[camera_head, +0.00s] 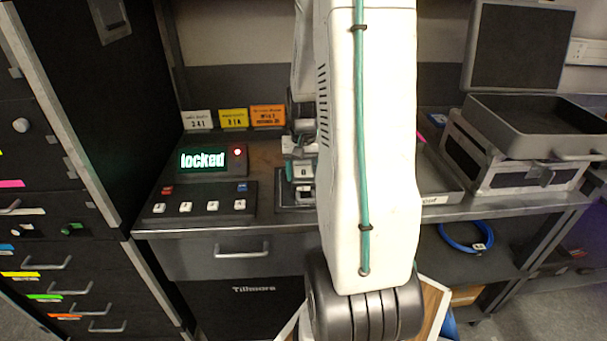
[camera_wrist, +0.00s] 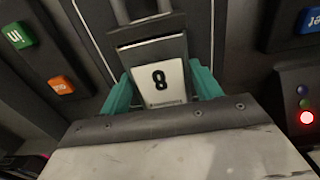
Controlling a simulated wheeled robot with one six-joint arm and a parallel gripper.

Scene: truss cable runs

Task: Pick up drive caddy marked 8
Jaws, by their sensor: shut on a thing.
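The drive caddy (camera_wrist: 160,75) has a white label with a black 8 and a dark handle at its top edge. My gripper (camera_wrist: 163,90) is shut on it, with one teal finger along each side. In the head view the caddy's pale label (camera_head: 303,172) shows small on the bench, left of my white arm. My gripper (camera_head: 301,163) is around it there, partly hidden by the arm. The caddy is at a dark base; I cannot tell whether it is seated or lifted clear.
A console (camera_head: 205,160) reading "locked" with a red light stands left, behind a button panel (camera_head: 205,203). Several small signs (camera_head: 233,118) stand behind. An open case (camera_head: 530,125) and a grey tray (camera_head: 436,178) are on the right. A blue cable coil (camera_head: 466,237) lies below.

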